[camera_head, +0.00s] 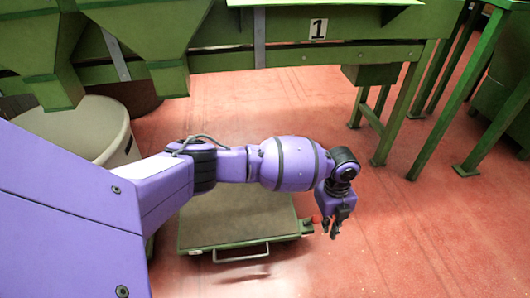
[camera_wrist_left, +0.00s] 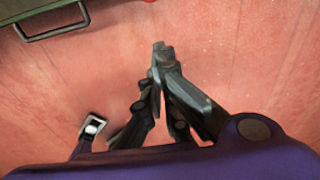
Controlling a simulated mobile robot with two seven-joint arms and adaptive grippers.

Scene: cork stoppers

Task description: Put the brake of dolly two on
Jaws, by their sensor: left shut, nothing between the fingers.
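A low dolly (camera_head: 235,222) with a grey top and green frame stands on the red floor, partly hidden behind my left arm. I see no number on it. A metal handle (camera_head: 241,256) is on its near side. A small red knob (camera_head: 316,219) sits at its right front corner, probably part of the brake; its setting cannot be told. My left gripper (camera_head: 335,231) is shut and empty, pointing down just right of the red knob. In the left wrist view its fingers (camera_wrist_left: 160,50) are closed together, with the dolly's handle (camera_wrist_left: 55,33) at the upper left.
A green machine frame (camera_head: 290,55) with a "1" label (camera_head: 318,29) spans the back, its legs (camera_head: 400,115) standing at the right. A large whitish bin (camera_head: 110,125) is at the left, under green chutes (camera_head: 150,35). The red floor is clear at the right front.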

